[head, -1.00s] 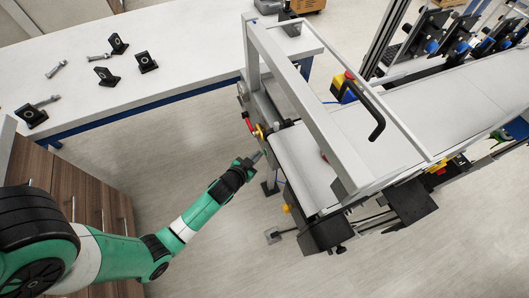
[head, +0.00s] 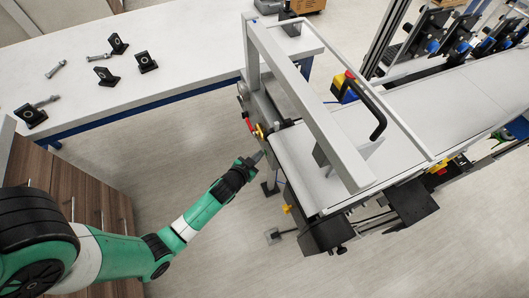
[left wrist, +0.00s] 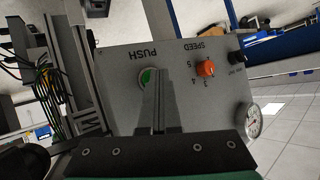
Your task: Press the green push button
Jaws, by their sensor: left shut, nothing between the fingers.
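The green push button (left wrist: 146,78) sits on a grey control panel (left wrist: 115,75) in the left wrist view, by the word PUSH, which reads upside down. My left gripper (left wrist: 160,72) is shut and empty. Its fingertips point at the panel and overlap the button's right side in the picture. I cannot tell whether they touch it. In the head view my left gripper (head: 257,156) is beside the near left end of the conveyor, and the button cannot be made out there. My right gripper is not in view.
An orange speed knob (left wrist: 206,68), a black switch (left wrist: 237,57) and a round gauge (left wrist: 252,122) are on the same panel. The conveyor belt (head: 405,125) has a metal frame over it. A white table (head: 185,55) holds black brackets and bolts.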

